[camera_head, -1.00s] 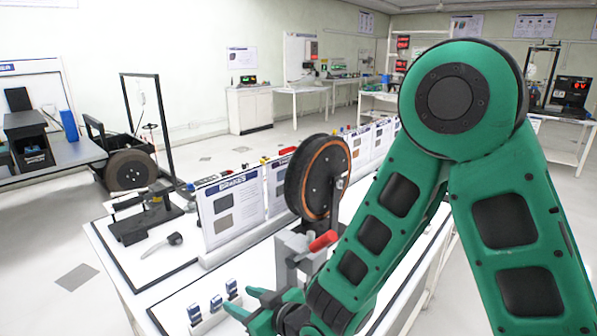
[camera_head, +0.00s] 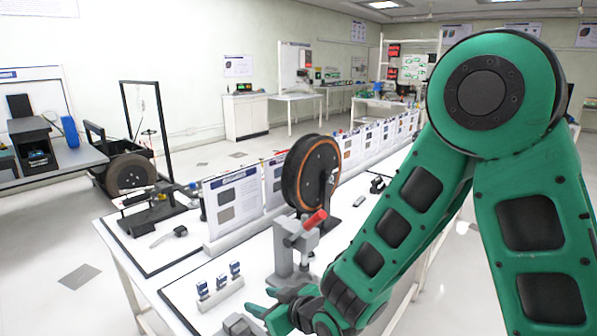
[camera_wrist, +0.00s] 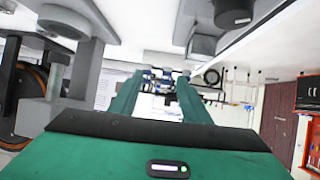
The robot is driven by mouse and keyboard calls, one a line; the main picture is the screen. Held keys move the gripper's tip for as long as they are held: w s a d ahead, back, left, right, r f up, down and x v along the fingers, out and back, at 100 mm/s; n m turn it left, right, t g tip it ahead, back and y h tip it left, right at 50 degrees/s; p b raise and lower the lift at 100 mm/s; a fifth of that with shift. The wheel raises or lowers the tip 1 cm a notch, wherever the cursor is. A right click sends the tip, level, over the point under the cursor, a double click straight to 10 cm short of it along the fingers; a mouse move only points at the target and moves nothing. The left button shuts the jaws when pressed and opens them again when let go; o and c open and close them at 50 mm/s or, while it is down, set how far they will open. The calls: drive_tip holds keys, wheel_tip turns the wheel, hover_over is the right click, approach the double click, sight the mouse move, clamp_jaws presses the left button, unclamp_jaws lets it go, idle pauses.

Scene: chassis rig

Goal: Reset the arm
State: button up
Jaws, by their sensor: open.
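My green arm fills the right of the head view, its large round elbow joint (camera_head: 482,92) high and its forearm (camera_head: 385,240) slanting down to the left. My gripper (camera_head: 258,299) is low over the near part of the white worktable (camera_head: 180,283), its fingers apart with nothing seen between them. In the wrist view my gripper (camera_wrist: 158,76) shows two parted green fingers and an empty gap. A grey fixture with a red handle (camera_head: 314,220) stands just beyond the gripper in the head view. Whether they touch cannot be told.
A black wheel with an orange rim (camera_head: 310,175) stands upright behind the fixture. Several small blue-topped items sit in a white holder (camera_head: 220,292) left of the gripper. Display boards (camera_head: 232,202) run along the worktable. Open floor (camera_head: 50,235) lies to the left.

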drive_tip(key=d+r+m+g+h, duration=0.1)
drive_tip(key=d+r+m+h, duration=0.15)
drive_tip(key=d, duration=0.85)
drive_tip(key=d+r+m+h, duration=0.1)
drive_tip(key=d+m+h, duration=0.15)
drive_tip(key=d, duration=0.85)
drive_tip(key=d+r+m+g+h, duration=0.1)
drive_tip(key=d+h, duration=0.2)
drive_tip(key=d, duration=0.7)
drive_tip(key=s+d+r+m+g+h, duration=0.2)
drive_tip(key=s+d+r+m+g, duration=0.15)
drive_tip(key=s+d, duration=0.8)
drive_tip(key=s+d+r+m+g+y, duration=0.1)
drive_tip(key=s+d+m, duration=0.1)
drive_tip(key=s, duration=0.6)
drive_tip(key=s+d+r+m+g, duration=0.2)
drive_tip(key=s+d+m, duration=0.1)
drive_tip(key=s, duration=0.4)
drive_tip(key=shift+s+d+m+y, duration=0.35)
drive_tip(key=shift+m+y, duration=0.05)
drive_tip(key=shift+m, duration=0.15)
drive_tip(key=shift+r, duration=0.1)
drive_tip(key=shift+w+f+g, duration=0.25)
drive_tip(key=shift+w, duration=0.4)
